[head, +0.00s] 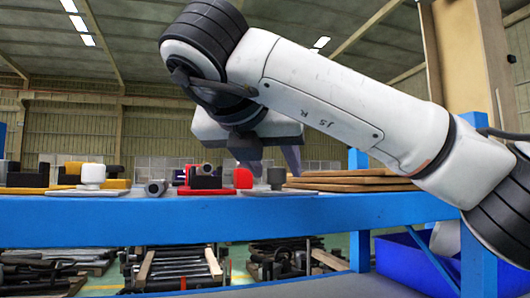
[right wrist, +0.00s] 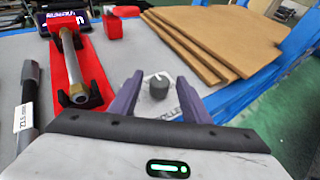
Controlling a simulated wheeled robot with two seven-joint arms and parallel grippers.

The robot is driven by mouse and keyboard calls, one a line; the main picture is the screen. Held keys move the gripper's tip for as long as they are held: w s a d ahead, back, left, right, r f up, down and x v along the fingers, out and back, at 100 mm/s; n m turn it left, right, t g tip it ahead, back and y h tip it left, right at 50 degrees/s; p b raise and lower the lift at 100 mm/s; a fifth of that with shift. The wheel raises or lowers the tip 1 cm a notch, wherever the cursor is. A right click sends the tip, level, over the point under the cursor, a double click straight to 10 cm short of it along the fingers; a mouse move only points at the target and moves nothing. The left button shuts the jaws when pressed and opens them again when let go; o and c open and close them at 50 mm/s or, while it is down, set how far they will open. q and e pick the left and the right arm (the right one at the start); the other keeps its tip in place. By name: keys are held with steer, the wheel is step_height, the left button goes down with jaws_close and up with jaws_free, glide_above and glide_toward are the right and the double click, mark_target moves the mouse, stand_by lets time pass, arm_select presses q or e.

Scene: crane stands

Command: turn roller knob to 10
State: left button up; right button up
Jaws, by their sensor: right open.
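In the head view the knob (head: 276,176) stands on a flat plate near the bench's front edge. My right gripper (right wrist: 160,83) is open, its two purple fingers on either side of the knob with gaps showing. In the head view the right gripper (head: 267,160) hangs above and around the knob's height. The knob's setting cannot be read. My left gripper is not in view.
Stacked brown boards (right wrist: 205,42) lie right of the knob. A red stand (right wrist: 92,68) holding a metal rod (right wrist: 73,58) is on the left, beside a dark bar labelled 23.6 mm (right wrist: 28,105). A red block (right wrist: 112,25) is behind. A white knob (head: 93,174) stands far left.

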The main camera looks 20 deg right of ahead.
steer(key=b+v, duration=0.1)
steer(key=v, duration=0.7)
steer(key=shift+s+a, duration=0.15)
steer(key=shift+s, duration=0.05)
